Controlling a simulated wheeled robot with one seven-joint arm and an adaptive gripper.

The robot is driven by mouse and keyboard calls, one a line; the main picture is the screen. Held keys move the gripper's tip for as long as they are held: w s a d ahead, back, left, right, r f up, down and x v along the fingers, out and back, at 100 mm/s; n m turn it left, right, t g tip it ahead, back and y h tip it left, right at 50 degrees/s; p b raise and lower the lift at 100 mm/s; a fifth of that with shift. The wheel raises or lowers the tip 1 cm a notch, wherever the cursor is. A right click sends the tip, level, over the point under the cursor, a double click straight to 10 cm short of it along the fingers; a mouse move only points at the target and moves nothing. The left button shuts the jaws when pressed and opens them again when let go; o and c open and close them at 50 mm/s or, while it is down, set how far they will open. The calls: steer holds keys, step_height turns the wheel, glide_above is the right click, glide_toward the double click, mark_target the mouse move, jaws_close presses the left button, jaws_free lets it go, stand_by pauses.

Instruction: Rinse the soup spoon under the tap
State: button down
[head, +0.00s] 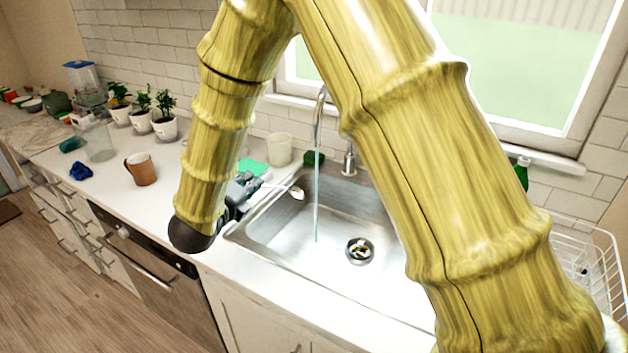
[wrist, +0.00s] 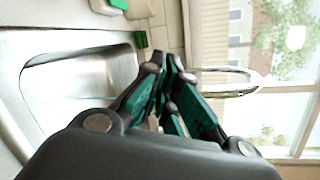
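The soup spoon (head: 297,192) extends to the right from my gripper (head: 254,186) in the head view. Its bowl is over the left part of the sink, left of the water stream and apart from it. My gripper is closed around the handle end. The tap (head: 319,112) stands behind the sink (head: 285,235), and a thin stream of water (head: 317,205) runs from it into the basin. In the wrist view my gripper's green-padded fingers (wrist: 170,80) are close together. The tap's curved neck (wrist: 257,78) shows beyond them. I cannot make out the spoon there.
A green sponge (head: 314,158) and a pale cup (head: 279,149) are behind the sink. A brown mug (head: 141,169), a blue cloth (head: 80,171) and potted plants (head: 164,128) stand on the left counter. A white dish rack (head: 590,262) is at the right.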

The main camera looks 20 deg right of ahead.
stand_by(0.5)
steer(key=s+a+r, duration=0.1)
steer(key=a+r, duration=0.3)
steer(key=a, duration=0.1)
steer(key=shift+s, duration=0.2)
stand_by(0.4)
stand_by(0.5)
